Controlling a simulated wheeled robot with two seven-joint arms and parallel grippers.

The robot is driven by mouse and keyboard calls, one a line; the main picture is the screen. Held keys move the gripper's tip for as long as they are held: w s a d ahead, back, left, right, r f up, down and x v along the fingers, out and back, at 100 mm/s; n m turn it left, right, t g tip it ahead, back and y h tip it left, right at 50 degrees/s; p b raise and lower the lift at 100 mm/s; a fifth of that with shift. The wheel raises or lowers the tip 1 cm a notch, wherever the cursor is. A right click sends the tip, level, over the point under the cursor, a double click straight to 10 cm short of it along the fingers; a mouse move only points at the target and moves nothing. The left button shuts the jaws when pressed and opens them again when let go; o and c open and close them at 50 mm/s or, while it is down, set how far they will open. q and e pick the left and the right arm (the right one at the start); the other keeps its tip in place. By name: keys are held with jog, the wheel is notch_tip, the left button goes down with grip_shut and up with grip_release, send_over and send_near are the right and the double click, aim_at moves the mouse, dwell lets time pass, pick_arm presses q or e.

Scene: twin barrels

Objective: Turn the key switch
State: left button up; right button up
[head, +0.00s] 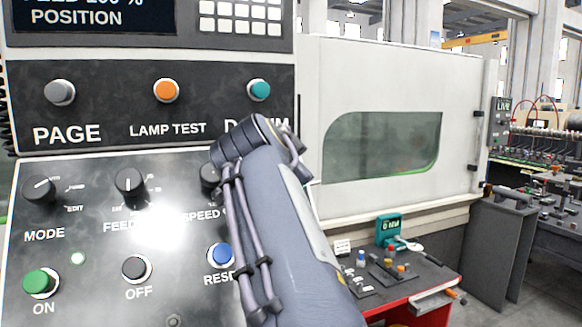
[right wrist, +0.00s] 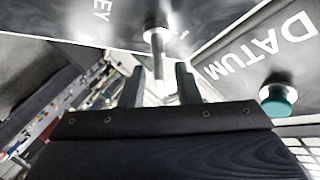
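The key switch (right wrist: 155,32) shows in the right wrist view as a metal round fitting on the dark panel, with a dark narrow key (right wrist: 158,62) sticking out toward me. A partly cut-off label ending in "EY" is beside it. My right gripper (right wrist: 160,80) is open, with one finger on each side of the key's outer end in this view. A gap shows on both sides; I cannot tell how deep the key sits between the fingers. In the head view my right arm hides the key switch and its own gripper. My left gripper is not in view.
The teal DATUM button (head: 258,90) is close to my right wrist; it also shows in the right wrist view (right wrist: 278,95). The panel holds a speed knob (head: 210,178), a blue reset button (head: 220,254) and other controls. A red cart (head: 425,300) stands at lower right.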

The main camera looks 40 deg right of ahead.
jog(key=shift+b+v, duration=0.4)
jog(key=shift+v, duration=2.35)
